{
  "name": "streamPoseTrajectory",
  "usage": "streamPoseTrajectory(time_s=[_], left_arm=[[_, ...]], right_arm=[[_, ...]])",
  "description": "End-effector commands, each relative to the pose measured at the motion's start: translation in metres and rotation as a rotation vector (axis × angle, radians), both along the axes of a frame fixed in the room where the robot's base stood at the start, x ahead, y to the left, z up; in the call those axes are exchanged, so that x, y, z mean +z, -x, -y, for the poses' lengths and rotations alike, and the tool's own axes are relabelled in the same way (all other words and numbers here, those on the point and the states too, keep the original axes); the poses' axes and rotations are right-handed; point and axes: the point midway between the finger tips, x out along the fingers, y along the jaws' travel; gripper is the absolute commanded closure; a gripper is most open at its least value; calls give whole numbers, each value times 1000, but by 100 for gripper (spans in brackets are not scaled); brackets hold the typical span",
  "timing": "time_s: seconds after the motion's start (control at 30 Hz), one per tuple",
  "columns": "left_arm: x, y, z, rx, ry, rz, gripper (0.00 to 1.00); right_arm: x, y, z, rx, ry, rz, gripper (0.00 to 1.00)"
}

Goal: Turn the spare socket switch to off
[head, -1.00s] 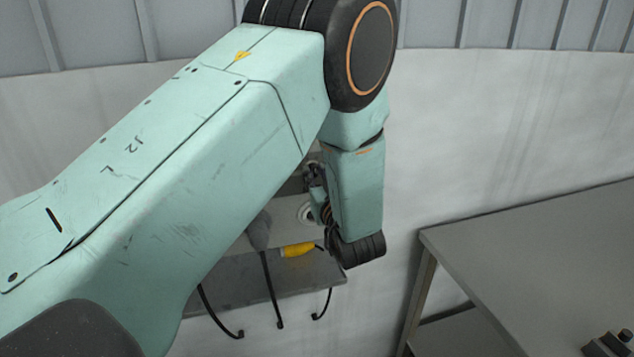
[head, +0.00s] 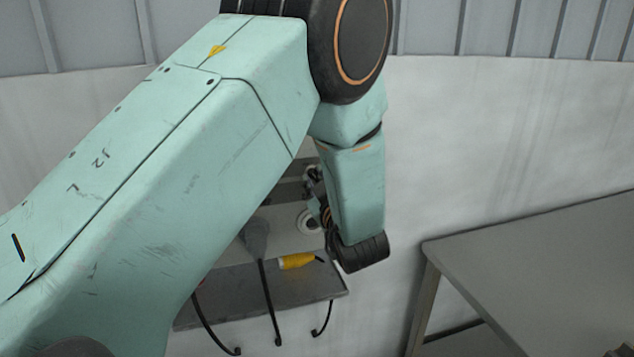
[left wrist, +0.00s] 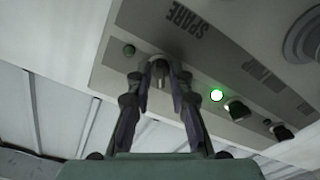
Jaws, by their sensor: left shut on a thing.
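In the left wrist view, the spare socket switch (left wrist: 160,68) is a small grey knob under the SPARE label (left wrist: 188,20) on the panel. My left gripper (left wrist: 159,74) has a finger on each side of the knob and is shut on it. In the head view, my left gripper (head: 315,190) is at the panel, largely hidden by my own arm. My right gripper is not in view.
In the left wrist view, a bright green lamp (left wrist: 216,95) and a dark switch (left wrist: 237,110) sit beside the left gripper. A round socket (left wrist: 304,38) is at upper right. In the head view, a shelf (head: 225,305) holds a yellow plug (head: 297,261). A grey table (head: 540,260) stands right.

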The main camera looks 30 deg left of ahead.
Motion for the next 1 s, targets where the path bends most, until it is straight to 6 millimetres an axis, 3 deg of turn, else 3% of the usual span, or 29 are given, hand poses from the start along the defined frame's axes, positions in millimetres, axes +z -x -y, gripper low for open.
streamPoseTrajectory(time_s=[0.3,0.33,0.47,0.8,1.0], left_arm=[[3,-1,0,-1,-1,7,100],[3,-1,0,-1,-1,7,79],[2,-1,0,0,0,5,68],[4,0,0,0,0,2,68],[31,0,0,-1,-1,7,68]], right_arm=[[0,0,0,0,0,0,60],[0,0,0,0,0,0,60],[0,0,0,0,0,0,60],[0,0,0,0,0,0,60],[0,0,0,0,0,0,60]])
